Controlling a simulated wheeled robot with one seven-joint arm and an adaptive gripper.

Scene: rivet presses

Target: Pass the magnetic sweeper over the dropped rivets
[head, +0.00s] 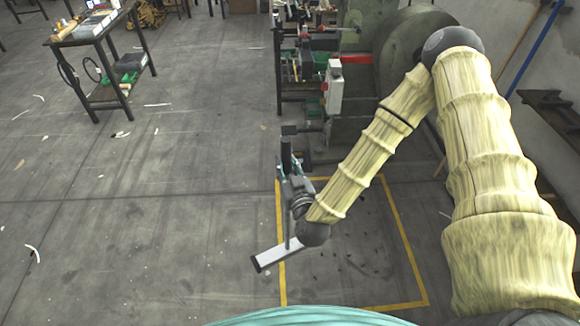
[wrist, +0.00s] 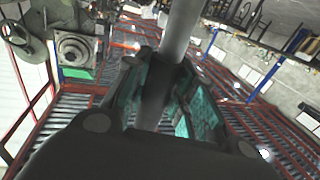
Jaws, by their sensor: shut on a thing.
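The magnetic sweeper has a pale bar (head: 280,255) with dark ends, low over the floor at the left edge of the yellow-taped area. I cannot tell whether the bar touches the floor. My gripper (head: 290,187) is at the sweeper's upright handle. In the wrist view my gripper (wrist: 160,85) is shut around the grey handle pole (wrist: 181,30). The dropped rivets (head: 352,266) are small dark specks scattered on the floor inside the tape, mostly right of the bar. My arm hides part of that area.
Yellow tape (head: 404,240) outlines a floor patch before a green press machine (head: 352,125). A dark workbench (head: 100,40) with boxes stands at the upper left. Pale scraps (head: 34,252) lie on the left floor, which is otherwise open. A wall is on the right.

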